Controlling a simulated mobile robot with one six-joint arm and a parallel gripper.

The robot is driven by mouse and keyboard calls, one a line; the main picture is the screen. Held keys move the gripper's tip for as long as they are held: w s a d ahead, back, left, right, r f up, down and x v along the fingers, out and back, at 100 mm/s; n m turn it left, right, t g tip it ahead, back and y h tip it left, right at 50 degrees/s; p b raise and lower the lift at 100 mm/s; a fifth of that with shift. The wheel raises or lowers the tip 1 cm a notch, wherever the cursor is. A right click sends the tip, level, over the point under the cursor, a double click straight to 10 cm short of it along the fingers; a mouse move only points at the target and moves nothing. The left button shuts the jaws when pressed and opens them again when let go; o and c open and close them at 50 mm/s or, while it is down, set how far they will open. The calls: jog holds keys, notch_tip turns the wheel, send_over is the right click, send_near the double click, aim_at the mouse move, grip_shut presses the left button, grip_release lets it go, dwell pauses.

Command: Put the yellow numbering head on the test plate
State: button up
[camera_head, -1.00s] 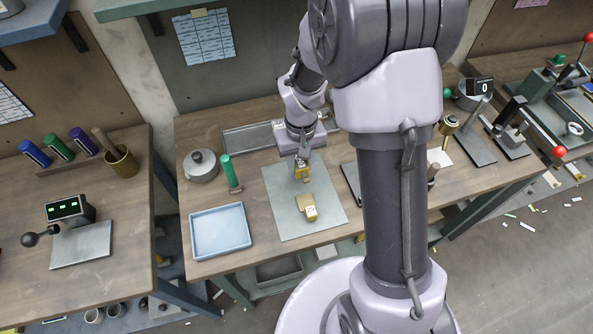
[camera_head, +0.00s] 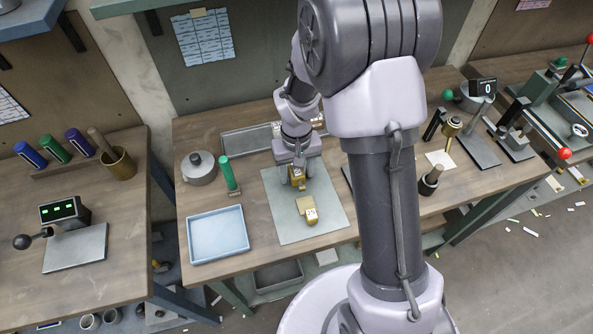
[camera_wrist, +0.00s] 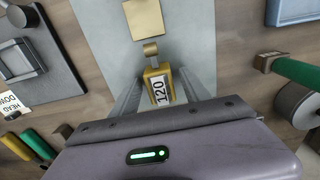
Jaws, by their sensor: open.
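A yellow numbering head (camera_wrist: 158,88) with a white label reading 120 lies between my fingers in the wrist view; it also shows under my gripper in the head view (camera_head: 297,181). I cannot tell which surface is the test plate.
A pale blue tray (camera_head: 218,233) lies left of the mat. A green-handled tool (camera_head: 229,175) and a lidded grey pot (camera_head: 198,167) stand behind it. A grey tray (camera_head: 246,140) lies at the back. A dark stand with a HEAD DOWN label (camera_wrist: 28,62) shows in the wrist view.

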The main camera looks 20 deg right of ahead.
notch_tip(320, 180, up, 12)
jog(key=p, duration=0.5)
notch_tip(320, 180, up, 7)
jog(key=m+t, duration=0.1)
send_over(297, 170)
jog(key=s, duration=0.2)
jog(key=s+a+r+m+t+y, duration=0.1)
jog(key=s+a+r+t, duration=0.1)
jog(key=s+r, duration=0.3)
jog(key=s+a+r+m+t+y, duration=0.1)
jog(key=s+a+r+m+t, duration=0.1)
jog(key=s+r, duration=0.4)
jog(key=s, duration=0.5)
jog(key=shift+s+t, duration=0.4)
notch_tip(297, 170, down, 5)
jog(key=b, duration=0.5)
jog(key=shift+r, duration=0.15)
